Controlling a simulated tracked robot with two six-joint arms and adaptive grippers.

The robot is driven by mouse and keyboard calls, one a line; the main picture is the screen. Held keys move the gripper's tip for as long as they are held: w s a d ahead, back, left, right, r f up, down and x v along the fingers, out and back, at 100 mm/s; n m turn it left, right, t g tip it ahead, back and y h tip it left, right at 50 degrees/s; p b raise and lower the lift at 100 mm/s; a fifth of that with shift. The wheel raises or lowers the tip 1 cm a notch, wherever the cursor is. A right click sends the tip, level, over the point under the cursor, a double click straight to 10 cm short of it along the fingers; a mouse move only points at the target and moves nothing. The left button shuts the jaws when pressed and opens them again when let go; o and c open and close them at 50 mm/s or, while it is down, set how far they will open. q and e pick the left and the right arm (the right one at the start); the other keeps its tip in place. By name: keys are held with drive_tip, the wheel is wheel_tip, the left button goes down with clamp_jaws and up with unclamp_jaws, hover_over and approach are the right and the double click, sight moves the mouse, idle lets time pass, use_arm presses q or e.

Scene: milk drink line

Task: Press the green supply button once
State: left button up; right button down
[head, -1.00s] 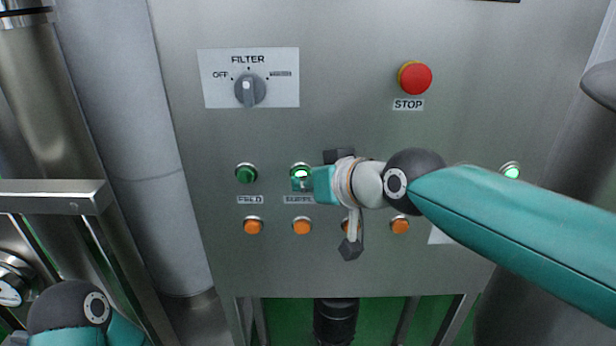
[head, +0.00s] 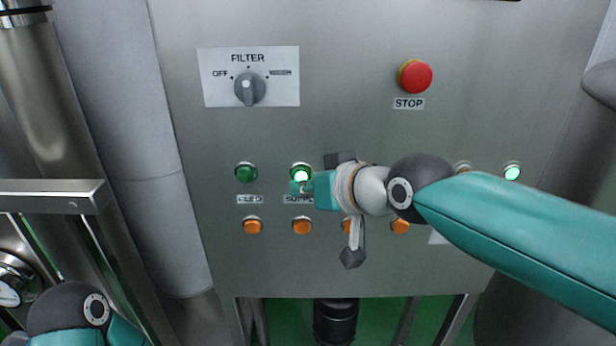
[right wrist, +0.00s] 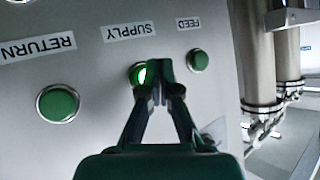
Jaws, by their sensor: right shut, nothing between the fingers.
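The green supply button (head: 301,173) glows bright in the upper row of the panel, above its partly covered SUPPLY label (head: 297,199). It also shows lit in the right wrist view (right wrist: 140,75), partly hidden by my fingertips. My right gripper (head: 302,187) is shut and empty, its tips just below the button in the head view. In the right wrist view the closed fingertips (right wrist: 164,84) overlap the button's edge. I cannot tell whether they touch it. My left gripper is out of view; only part of my left arm shows at the lower left.
The unlit feed button (head: 246,173) is left of supply; the return button (right wrist: 58,103) shows in the wrist view. Several orange buttons (head: 253,226) sit below. A filter knob (head: 250,88) and red stop button (head: 415,76) are above, with bare panel between.

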drive_tip(key=shift+s+b, duration=0.55)
drive_tip(key=shift+s, duration=2)
